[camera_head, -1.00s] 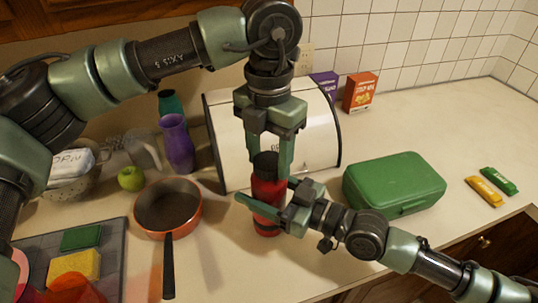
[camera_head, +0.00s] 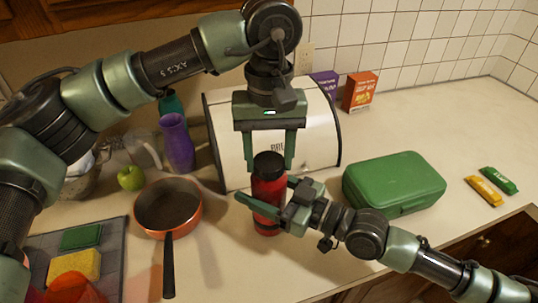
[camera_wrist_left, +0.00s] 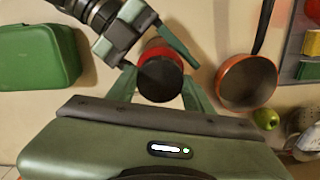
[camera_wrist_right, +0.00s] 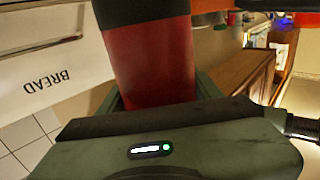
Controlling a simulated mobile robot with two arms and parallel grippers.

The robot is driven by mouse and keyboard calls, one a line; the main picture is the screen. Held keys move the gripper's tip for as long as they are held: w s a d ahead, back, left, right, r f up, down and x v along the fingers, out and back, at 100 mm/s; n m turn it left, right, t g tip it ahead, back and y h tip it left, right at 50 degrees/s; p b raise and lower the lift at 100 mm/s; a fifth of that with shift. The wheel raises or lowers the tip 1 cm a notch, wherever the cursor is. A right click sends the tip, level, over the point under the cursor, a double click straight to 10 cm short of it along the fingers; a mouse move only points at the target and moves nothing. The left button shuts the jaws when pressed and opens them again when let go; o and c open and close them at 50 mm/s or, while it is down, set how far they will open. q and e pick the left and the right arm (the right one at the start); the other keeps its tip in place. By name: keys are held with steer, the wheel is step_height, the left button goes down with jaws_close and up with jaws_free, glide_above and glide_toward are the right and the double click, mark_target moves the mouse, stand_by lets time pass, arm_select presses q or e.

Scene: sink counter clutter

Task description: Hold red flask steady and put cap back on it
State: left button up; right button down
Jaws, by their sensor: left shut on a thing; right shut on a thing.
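The red flask (camera_head: 267,190) stands upright on the counter in front of the bread box. Its black cap (camera_head: 268,163) sits at the flask's top, with no gap visible; the left wrist view shows the cap (camera_wrist_left: 160,82) from above. My left gripper (camera_head: 269,167) points straight down, shut on the cap with a finger on either side. My right gripper (camera_head: 264,196) reaches in from the right and is shut on the flask's body. The right wrist view shows the red body (camera_wrist_right: 150,62) close up between its fingers. The joint between cap and flask is too small to judge.
The cream bread box (camera_head: 225,140) stands close behind the flask. A green lunch box (camera_head: 394,183) is to the right, an orange pan (camera_head: 167,206) to the left. A purple vase (camera_head: 177,143) and green apple (camera_head: 131,178) stand beyond the pan. The right counter is mostly clear.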

arm_select(q)
steer(key=shift+w+m, duration=0.1)
steer(key=shift+m, duration=0.2)
steer(key=o, duration=1.6)
steer(key=shift+o, duration=0.2)
step_height(320, 180, up, 12)
arm_select(e)
steer(key=shift+c, duration=1.1)
jaws_free()
